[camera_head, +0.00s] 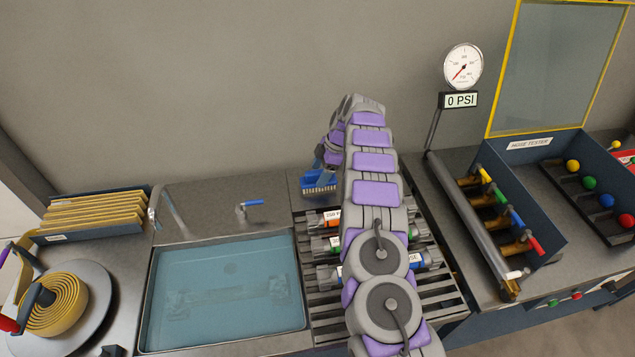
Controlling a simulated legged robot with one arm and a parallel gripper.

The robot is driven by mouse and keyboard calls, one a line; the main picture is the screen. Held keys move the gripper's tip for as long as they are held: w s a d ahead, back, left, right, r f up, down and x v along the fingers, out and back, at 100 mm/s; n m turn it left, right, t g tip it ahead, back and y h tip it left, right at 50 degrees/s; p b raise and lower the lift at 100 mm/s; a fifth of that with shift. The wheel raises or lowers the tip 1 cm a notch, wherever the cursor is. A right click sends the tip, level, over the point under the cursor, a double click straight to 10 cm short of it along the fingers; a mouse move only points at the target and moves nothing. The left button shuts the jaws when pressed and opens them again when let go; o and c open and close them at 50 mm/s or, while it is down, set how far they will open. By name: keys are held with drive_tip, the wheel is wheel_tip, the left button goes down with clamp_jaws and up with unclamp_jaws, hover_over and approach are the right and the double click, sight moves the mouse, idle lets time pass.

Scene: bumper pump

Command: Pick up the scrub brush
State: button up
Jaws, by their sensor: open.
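The scrub brush (318,182) is blue with pale bristles. It sits at the back of the counter, at the far left corner of the slatted rack. My arm reaches from the bottom of the view toward the back wall and bends down at its far end. My gripper (325,157) is open, just above and behind the brush, partly hidden by my arm. The brush's upper part overlaps the gripper in the picture, and I cannot tell whether they touch.
A water-filled sink (225,335) with a faucet lies left of the slatted rack (440,296), which holds several cylinders. A hose tester (530,180) with a raised yellow-framed lid and a gauge (463,66) stand right. A hose reel (60,300) and folders (95,212) are left.

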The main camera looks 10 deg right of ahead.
sight(316, 178)
drive_tip(key=x, duration=0.4)
drive_tip(key=shift+d+b, duration=0.1)
drive_tip(key=shift+b, duration=0.25)
drive_tip(key=c, duration=1.1)
drive_tip(key=shift+r, duration=0.2)
wheel_tip(316, 178, up, 10)
drive_tip(key=shift+f+p, duration=0.1)
drive_tip(key=shift+p, duration=0.8)
